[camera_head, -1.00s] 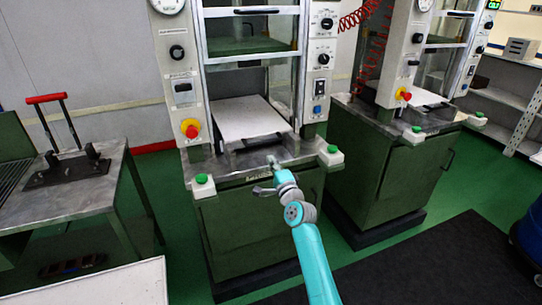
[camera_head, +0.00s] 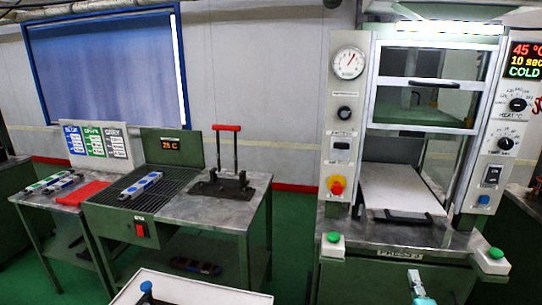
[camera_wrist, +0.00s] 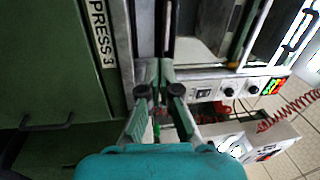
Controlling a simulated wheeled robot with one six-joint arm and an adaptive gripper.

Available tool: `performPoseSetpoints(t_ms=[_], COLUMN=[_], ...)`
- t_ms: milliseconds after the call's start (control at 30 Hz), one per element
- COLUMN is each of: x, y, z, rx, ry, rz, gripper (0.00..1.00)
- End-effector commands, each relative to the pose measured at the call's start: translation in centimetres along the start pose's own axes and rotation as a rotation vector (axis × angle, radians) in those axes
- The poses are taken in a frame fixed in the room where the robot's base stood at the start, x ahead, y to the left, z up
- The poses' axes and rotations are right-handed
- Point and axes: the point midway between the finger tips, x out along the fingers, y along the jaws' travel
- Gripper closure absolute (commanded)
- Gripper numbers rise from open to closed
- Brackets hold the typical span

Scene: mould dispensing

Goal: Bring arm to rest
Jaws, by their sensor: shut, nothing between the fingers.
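My gripper (camera_wrist: 159,70) shows in the wrist view with its fingers together and nothing between them. It points along the front of the green press, beside the "PRESS 3" label (camera_wrist: 99,32). In the head view only a short teal piece of my arm shows at the bottom edge, in front of the press (camera_head: 345,125). Whether my fingers touch the press cannot be told.
The press has a pale plate (camera_head: 400,188) and green buttons (camera_head: 334,238) at its front corners. Left are a metal table with a red-handled tool (camera_head: 232,185), a grilled station (camera_head: 128,205) and colour-marked strips (camera_head: 50,183).

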Motion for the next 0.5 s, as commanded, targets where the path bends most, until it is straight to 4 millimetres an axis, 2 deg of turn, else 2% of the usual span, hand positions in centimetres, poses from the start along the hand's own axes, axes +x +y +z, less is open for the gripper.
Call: performPoseSetpoints(t_ms=[33,200,300,500], x=[-2.0,-8.5,-12.5,-20.4], y=[1.4,4.9,6.4,8.2], z=[1.1,4.1,5.6,8.1], rx=[-0.033,-0.179,-0.267,-0.449], ry=[-0.005,-0.023,-0.039,-0.084], rz=[0.021,0.074,0.102,0.149], gripper=[1.00,1.00,1.00,1.00])
